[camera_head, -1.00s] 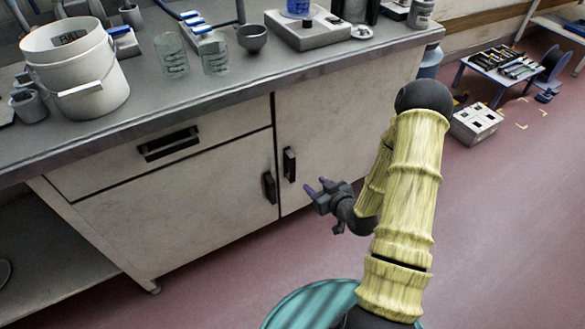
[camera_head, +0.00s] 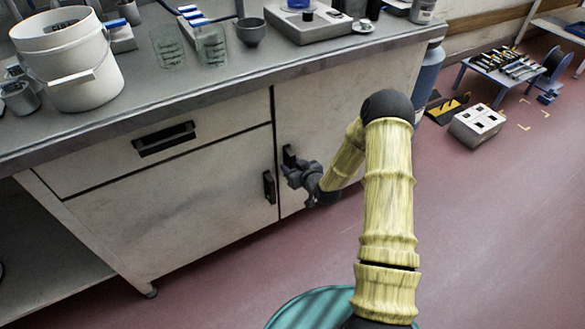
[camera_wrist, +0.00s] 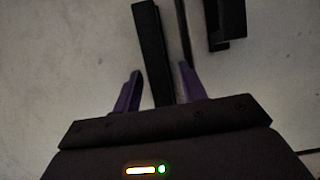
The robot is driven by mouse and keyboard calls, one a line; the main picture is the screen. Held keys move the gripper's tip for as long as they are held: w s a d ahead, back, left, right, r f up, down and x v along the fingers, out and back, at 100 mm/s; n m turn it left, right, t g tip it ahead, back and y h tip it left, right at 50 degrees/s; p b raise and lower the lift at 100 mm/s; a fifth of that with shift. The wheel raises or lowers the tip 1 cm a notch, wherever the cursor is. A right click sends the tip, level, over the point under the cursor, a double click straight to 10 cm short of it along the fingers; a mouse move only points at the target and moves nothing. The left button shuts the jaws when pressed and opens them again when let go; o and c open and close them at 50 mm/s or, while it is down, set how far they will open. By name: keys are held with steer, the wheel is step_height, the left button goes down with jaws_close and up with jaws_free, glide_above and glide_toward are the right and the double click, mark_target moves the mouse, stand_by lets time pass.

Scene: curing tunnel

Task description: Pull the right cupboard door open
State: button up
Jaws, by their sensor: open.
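The right cupboard door (camera_head: 325,115) is a pale panel under the bench and looks closed. Its dark vertical handle (camera_head: 289,152) is partly hidden by my gripper (camera_head: 287,170). In the wrist view, a black bar handle (camera_wrist: 150,45) runs between the two purple fingertips of my gripper (camera_wrist: 160,78). The fingers are apart, with a gap on each side of the bar, so it is not clamped. The left cupboard door (camera_head: 180,215) also looks closed. Its handle (camera_head: 269,187) is just left of my gripper, and a second dark handle (camera_wrist: 228,22) shows in the wrist view.
The worktop (camera_head: 200,100) overhangs the doors and carries a white bucket (camera_head: 75,70), glassware and a grey instrument (camera_head: 308,22). A drawer with a dark handle (camera_head: 164,138) is above the left door.

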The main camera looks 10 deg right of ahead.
steer(key=shift+w, duration=0.15)
jaws_close()
